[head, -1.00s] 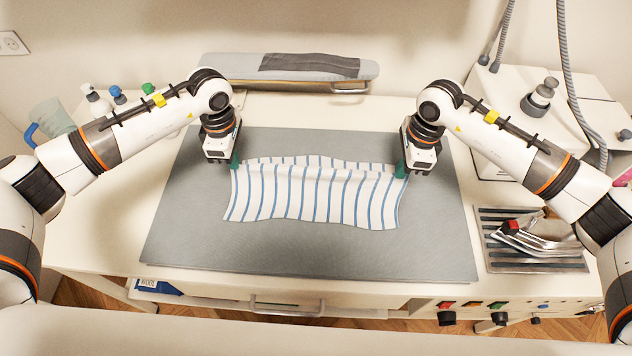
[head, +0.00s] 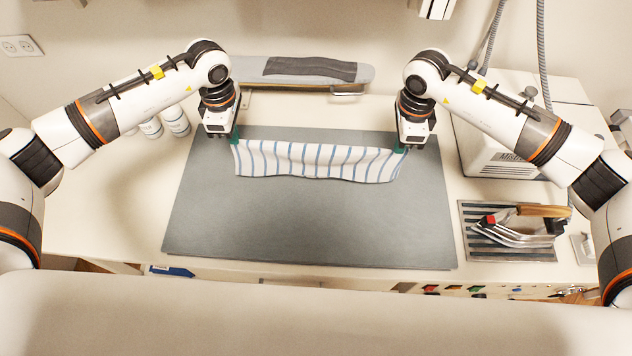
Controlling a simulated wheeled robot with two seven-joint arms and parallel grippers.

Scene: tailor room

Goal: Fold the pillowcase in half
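The white pillowcase with blue stripes (head: 318,163) is near the back of the grey ironing mat (head: 310,225). It shows as a narrow, wide band with a slightly wavy front edge. My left gripper (head: 235,138) is at its back left corner, and my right gripper (head: 402,148) is at its back right corner. Green fingertips meet the cloth at both corners. Both grippers appear shut on the pillowcase, with its top edge stretched between them. Whether the lower part rests on the mat or hangs just above it is hard to tell.
An iron (head: 520,226) sits on a slatted rest (head: 480,245) at the right. A sleeve board (head: 290,72) stands behind the mat. White bottles (head: 176,121) stand at the back left, and a white steam unit (head: 510,150) at the back right. The mat's front is clear.

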